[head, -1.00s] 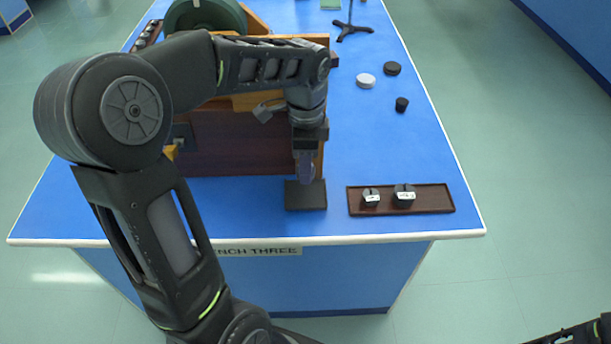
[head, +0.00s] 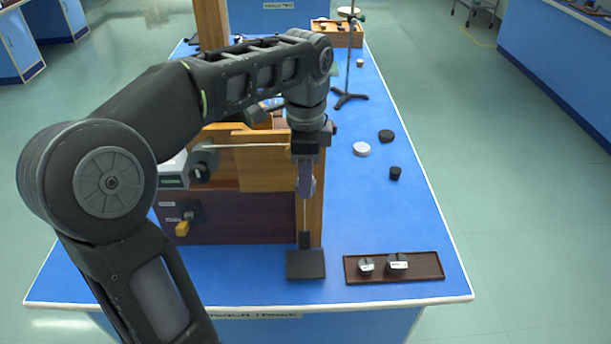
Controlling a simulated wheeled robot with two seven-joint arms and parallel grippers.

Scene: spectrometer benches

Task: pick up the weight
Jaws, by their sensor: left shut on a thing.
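My left gripper (head: 305,188) points down in front of the right end of the wooden apparatus. It is shut on a thin upright stem. A small dark weight (head: 304,240) shows at the stem's lower end, below the fingers. It appears over the back edge of a flat black square pad (head: 306,267); I cannot tell whether it touches the pad. The fingers hide the top of the stem. My right gripper is out of view.
The wooden apparatus (head: 265,172) stands close behind and left of the gripper, with a yellow knob (head: 182,229). A white disc (head: 362,149), black disc (head: 386,136), black stopper (head: 395,173) and stand (head: 350,97) are farther back. The blue bench (head: 400,215) is clear behind the tray.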

